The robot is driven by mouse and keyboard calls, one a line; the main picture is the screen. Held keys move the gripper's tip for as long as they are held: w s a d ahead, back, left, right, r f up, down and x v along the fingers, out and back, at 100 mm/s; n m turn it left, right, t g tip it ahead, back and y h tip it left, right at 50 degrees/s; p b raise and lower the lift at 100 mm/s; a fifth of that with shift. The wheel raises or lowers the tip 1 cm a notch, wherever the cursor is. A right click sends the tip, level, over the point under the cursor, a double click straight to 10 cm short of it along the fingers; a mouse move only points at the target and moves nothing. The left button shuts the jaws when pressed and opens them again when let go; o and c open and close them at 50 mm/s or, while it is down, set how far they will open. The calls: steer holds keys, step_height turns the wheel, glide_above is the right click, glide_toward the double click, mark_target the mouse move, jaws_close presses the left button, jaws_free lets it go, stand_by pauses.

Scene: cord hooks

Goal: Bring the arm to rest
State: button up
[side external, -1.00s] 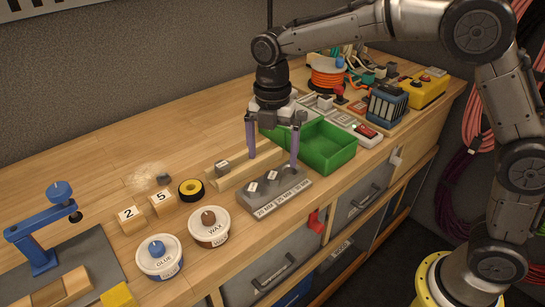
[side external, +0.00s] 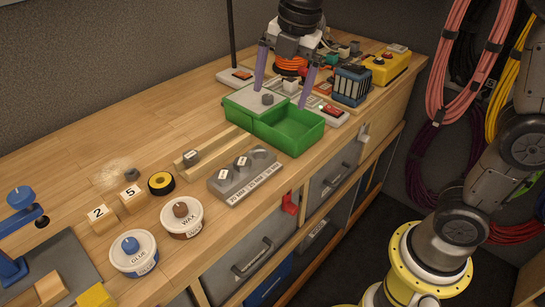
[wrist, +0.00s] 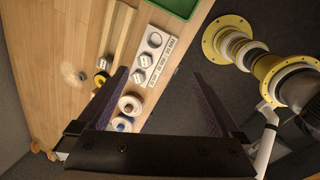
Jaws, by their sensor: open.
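My gripper (side external: 281,95) is open and empty, its two purple fingers spread wide and pointing down. In the side view it is in the air in front of the green bin (side external: 290,139) and its grey lid (side external: 253,101). In the wrist view the fingers of my gripper (wrist: 160,78) show wide apart with nothing between them. My arm's upper links are partly outside the side view.
A grey hole tray (side external: 263,172) holds two labelled plugs. A wooden rail (side external: 210,150), a black-and-yellow roll (side external: 161,183), wax tub (side external: 181,217) and glue tub (side external: 134,254) stand on the bench. Cords (side external: 468,65) hang at the right.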

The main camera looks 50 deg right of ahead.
steer(key=s+d+m+t, duration=0.1)
steer(key=s+d+m, duration=0.15)
steer(key=s, duration=0.25)
steer(key=s+d+r+m+t, duration=0.1)
steer(key=s+m, duration=0.3)
steer(key=s+d+m+t, duration=0.1)
steer(key=s+d+m, duration=0.15)
steer(key=s, duration=0.25)
steer(key=s+f+m, duration=0.6)
steer(key=f+m, duration=0.1)
steer(key=m, duration=0.5)
steer(key=shift+s+d+m, duration=0.15)
steer(key=shift+d+m, duration=0.1)
steer(key=shift+m, duration=0.15)
